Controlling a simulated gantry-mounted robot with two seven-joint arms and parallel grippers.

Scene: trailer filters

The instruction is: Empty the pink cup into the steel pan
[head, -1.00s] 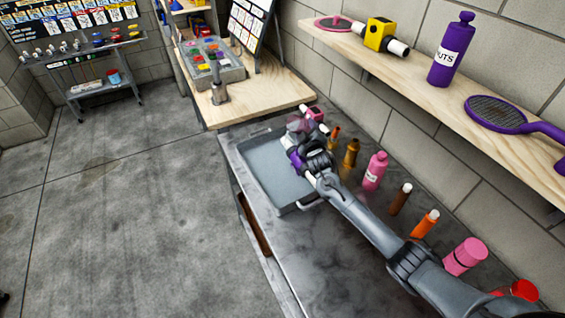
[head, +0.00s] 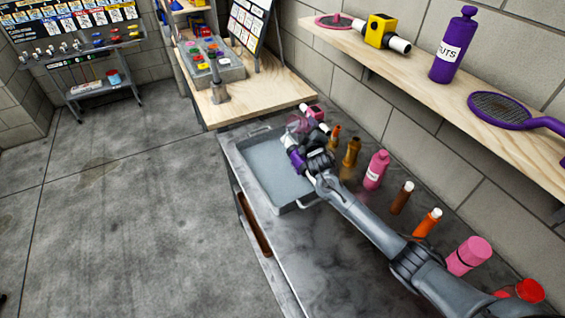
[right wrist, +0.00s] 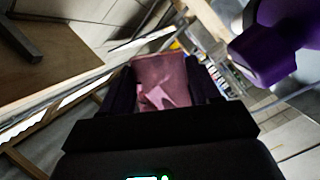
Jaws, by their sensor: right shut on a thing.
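The steel pan (head: 262,170) is a wide, shallow grey tray on the dark bench in the head view. My right gripper (head: 299,130) is over the pan's far right side. In the right wrist view it is shut on the pink cup (right wrist: 163,78), which sits between its two dark fingers. The cup looks tilted, with paler pink patches inside. In the head view the cup (head: 296,122) is small, blurred and partly hidden by my gripper. I cannot tell whether anything is falling from it. My left gripper is not in view.
Several bottles stand along the wall behind my right arm, among them a pink bottle (head: 376,170) and an orange one (head: 427,222). A wooden shelf (head: 440,85) juts out above them. A wooden table (head: 245,100) adjoins the bench's far end. The floor at left is clear.

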